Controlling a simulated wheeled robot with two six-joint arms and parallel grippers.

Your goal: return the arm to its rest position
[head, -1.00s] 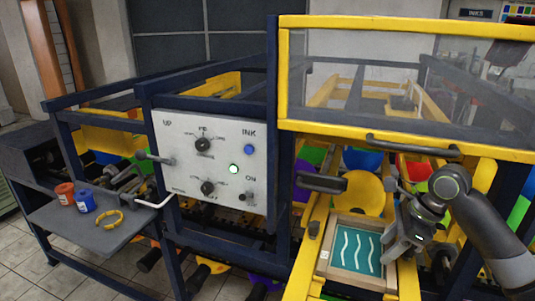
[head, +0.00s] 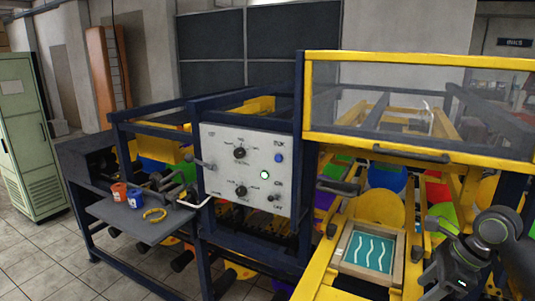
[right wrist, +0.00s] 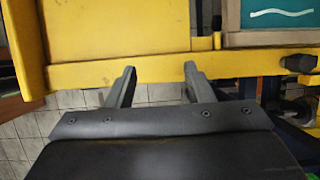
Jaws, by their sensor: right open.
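My right gripper (head: 428,284) is at the lower right of the head view, in front of the yellow machine frame. In the right wrist view my right gripper (right wrist: 160,72) shows two dark fingers spread apart with nothing between them. The fingertips are close to a yellow frame bar (right wrist: 150,68); I cannot tell whether they touch it. My left arm is not in view.
A framed teal screen with white wavy lines (head: 368,252) lies left of my right arm. A guard with a clear panel (head: 410,100) stands above. A control panel (head: 245,168) is at the centre. A shelf (head: 140,225) holds orange and blue pots and a yellow ring.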

